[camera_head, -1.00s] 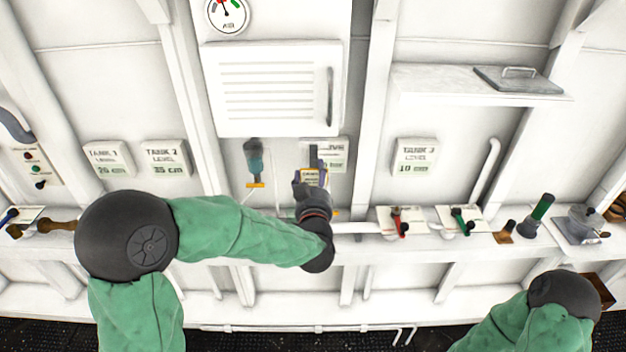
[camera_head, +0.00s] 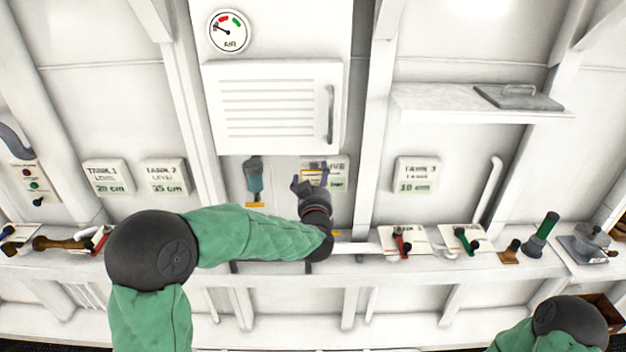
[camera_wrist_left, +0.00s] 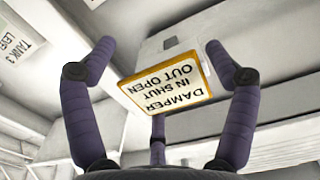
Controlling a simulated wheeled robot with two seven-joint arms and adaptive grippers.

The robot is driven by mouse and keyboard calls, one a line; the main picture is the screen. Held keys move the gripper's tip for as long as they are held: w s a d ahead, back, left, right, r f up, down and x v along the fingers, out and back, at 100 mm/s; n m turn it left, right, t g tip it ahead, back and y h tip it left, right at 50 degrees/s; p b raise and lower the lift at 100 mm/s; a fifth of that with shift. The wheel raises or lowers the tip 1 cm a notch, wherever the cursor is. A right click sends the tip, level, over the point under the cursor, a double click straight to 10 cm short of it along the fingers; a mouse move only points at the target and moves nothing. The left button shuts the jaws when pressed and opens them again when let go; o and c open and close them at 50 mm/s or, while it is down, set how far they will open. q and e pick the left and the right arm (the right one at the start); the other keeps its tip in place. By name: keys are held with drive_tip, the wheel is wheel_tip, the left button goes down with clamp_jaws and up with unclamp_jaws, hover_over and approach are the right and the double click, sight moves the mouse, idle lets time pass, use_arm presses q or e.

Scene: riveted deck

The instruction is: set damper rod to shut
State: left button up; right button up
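A yellow-framed plate (camera_wrist_left: 172,82) lettered "DAMPER IN SHUT OUT OPEN" appears upside down in the left wrist view. In the head view only its orange edge (camera_head: 313,171) shows, below the louvred cabinet. My left gripper (camera_head: 311,181) is up at the plate, its fingers spread. In the left wrist view the fingers of my left gripper (camera_wrist_left: 159,47) stand apart on both sides of the plate, with nothing clearly held. I cannot make out the damper rod itself; the plate and gripper may hide it. My right gripper is out of view.
The louvred cabinet (camera_head: 272,105) hangs just above my left gripper. A long ledge (camera_head: 350,265) below carries red (camera_head: 403,243) and green (camera_head: 464,239) valve handles. A shelf (camera_head: 440,103) sits at upper right.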

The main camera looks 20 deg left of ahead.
use_arm(q)
drive_tip(key=shift+w, duration=0.2)
drive_tip(key=shift+s+r, duration=0.25)
drive_tip(key=shift+s, duration=0.2)
drive_tip(key=v, duration=1.1)
drive_tip(key=shift+s, duration=0.15)
drive_tip(key=shift+d+f, duration=0.1)
drive_tip(key=shift+f, duration=0.05)
